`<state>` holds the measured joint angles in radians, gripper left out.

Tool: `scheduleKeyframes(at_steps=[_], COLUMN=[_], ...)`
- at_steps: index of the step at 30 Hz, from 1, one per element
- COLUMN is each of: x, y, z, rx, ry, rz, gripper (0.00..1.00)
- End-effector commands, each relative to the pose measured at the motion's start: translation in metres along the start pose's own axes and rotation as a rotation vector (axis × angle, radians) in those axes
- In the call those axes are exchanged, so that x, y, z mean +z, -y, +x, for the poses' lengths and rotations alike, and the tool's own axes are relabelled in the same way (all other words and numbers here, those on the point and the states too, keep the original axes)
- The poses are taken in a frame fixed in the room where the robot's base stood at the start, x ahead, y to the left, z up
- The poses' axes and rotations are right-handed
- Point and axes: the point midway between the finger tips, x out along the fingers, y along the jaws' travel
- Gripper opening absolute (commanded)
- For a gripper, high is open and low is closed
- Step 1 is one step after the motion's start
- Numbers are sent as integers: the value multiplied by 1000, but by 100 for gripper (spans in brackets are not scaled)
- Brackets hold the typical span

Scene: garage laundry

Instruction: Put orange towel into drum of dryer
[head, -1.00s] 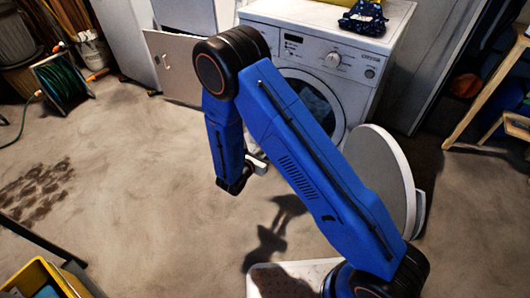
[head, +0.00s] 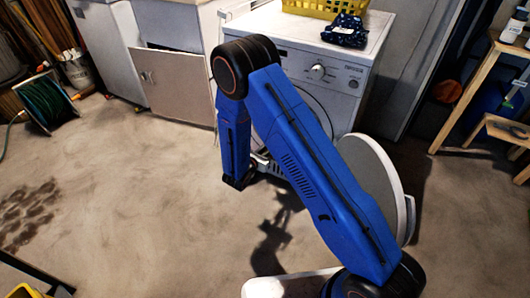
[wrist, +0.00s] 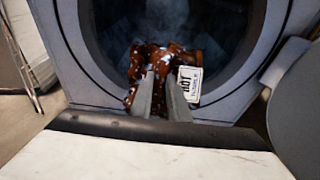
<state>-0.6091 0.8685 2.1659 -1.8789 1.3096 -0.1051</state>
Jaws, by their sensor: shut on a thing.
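The orange towel (wrist: 187,58), orange-brown with white spots and a white label, is pinched between the fingertips of my gripper (wrist: 160,88) in the wrist view. It hangs bunched at the dryer's round opening, in front of the dark drum (wrist: 200,22); I cannot tell how far past the rim it reaches. In the head view the white dryer (head: 368,62) stands behind my blue arm, with its round door (head: 372,170) swung open to the right. My arm hides the towel, and most of the gripper and opening, in that view.
A yellow basket (head: 300,7) and a dark blue patterned cloth (head: 345,32) sit on top of the dryer. A wooden stand (head: 468,95) is at the right. A green hose reel (head: 45,103) stands far left.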

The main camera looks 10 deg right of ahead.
Motion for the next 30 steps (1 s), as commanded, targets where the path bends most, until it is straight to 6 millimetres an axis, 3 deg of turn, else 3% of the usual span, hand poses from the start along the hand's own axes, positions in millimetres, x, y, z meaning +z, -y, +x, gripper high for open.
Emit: scheduleKeyframes(at_steps=[30], x=[23], y=[0], z=[96], rx=[-1], ry=[2], rz=[1], gripper=[0])
